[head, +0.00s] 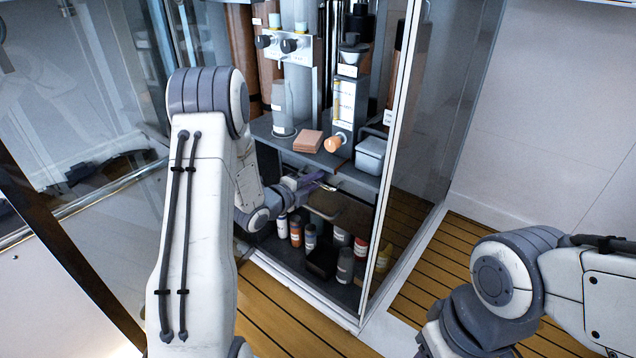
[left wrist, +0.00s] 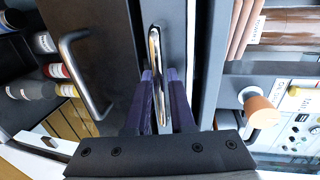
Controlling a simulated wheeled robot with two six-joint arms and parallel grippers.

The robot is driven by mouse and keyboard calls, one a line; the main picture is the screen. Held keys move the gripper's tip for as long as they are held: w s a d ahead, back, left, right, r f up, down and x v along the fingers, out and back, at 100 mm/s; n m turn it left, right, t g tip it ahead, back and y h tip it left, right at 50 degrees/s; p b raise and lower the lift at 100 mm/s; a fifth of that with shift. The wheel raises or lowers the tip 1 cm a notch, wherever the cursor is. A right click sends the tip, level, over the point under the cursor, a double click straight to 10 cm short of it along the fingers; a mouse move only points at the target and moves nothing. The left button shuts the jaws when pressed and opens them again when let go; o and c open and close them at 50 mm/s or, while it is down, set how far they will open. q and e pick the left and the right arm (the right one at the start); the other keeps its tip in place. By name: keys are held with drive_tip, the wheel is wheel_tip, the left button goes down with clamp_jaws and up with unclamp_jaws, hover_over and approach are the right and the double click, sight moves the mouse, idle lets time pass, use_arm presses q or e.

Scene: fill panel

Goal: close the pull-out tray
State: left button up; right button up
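The pull-out tray (head: 345,212) is a dark, flat piece just under the middle shelf of the open cabinet; I cannot tell how far it stands out. My left gripper (head: 312,184) is at its front, below the shelf edge. In the left wrist view, a bright metal handle bar (left wrist: 154,50) runs between the two purple fingers of my left gripper (left wrist: 160,78). The fingers are close together around the bar, with only a narrow gap. My right arm shows at the lower right of the head view, but its gripper is out of frame.
The middle shelf (head: 272,136) above carries a pink block (head: 307,141), an orange-capped item (head: 334,143) and a grey lidded box (head: 371,154). Several bottles (head: 345,265) stand below the tray. A glass door (head: 425,120) stands on the right.

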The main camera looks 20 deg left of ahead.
use_arm(q)
drive_tip(key=p+v, duration=0.2)
drive_tip(key=v, duration=0.8)
drive_tip(key=shift+s+p, duration=0.25)
drive_tip(key=shift+p, duration=0.15)
